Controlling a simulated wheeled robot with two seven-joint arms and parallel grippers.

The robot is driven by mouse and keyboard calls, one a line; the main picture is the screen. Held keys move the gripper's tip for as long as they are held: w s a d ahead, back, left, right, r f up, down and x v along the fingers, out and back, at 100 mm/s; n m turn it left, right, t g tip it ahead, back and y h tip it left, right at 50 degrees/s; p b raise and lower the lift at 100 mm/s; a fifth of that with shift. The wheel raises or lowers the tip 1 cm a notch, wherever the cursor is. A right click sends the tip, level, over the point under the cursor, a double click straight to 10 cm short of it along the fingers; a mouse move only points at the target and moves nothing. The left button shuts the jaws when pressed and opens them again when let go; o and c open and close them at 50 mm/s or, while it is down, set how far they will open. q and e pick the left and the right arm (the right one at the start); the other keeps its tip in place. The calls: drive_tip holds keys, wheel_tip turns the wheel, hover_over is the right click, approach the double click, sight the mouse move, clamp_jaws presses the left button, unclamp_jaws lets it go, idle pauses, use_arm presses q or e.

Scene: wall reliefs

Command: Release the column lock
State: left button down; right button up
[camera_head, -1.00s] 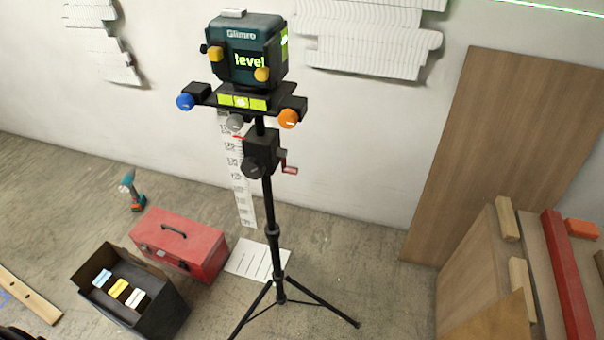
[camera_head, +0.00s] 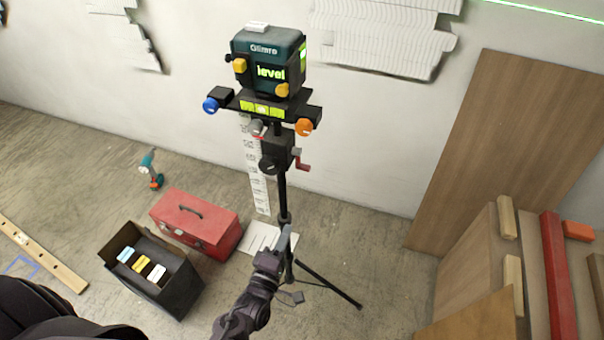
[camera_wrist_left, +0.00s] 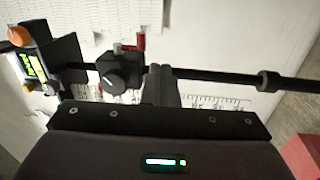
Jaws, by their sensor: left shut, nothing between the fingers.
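A black tripod column (camera_head: 282,190) carries a teal laser level (camera_head: 268,62) reading "level". Below the head, a black housing (camera_head: 278,149) has a black round knob (camera_head: 269,167) in front and a red crank (camera_head: 303,166) on its right. In the left wrist view, the picture is turned sideways, with the knob (camera_wrist_left: 116,80) left of my fingers and the red crank (camera_wrist_left: 140,42) above it. My left gripper (camera_head: 289,232) is shut and empty, in front of the lower column and below the knob. Its closed fingers (camera_wrist_left: 160,84) overlap the column in the wrist view; contact cannot be told. My right gripper is out of view.
A red toolbox (camera_head: 195,222) and an open black box (camera_head: 178,292) stand left of the tripod legs. A measuring staff (camera_head: 260,190) stands behind the column. Wooden boards (camera_head: 480,150) lean at the right. Blue and orange knobs flank the head. The floor between tripod and boards looks clear.

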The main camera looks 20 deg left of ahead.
use_arm(q)
drive_tip(key=r, duration=0.2)
drive_tip(key=n, duration=0.1)
drive_tip(key=shift+w+a+r+t, duration=0.15)
drive_tip(key=shift+a+r+t, duration=0.15)
drive_tip(key=shift+r+t, duration=0.1)
drive_tip(key=w+r+b, duration=0.2)
drive_tip(key=w+b, duration=0.2)
drive_tip(key=w, duration=0.9)
drive_tip(key=shift+w+d+r+b, duration=0.3)
drive_tip(key=shift+w+b, duration=0.1)
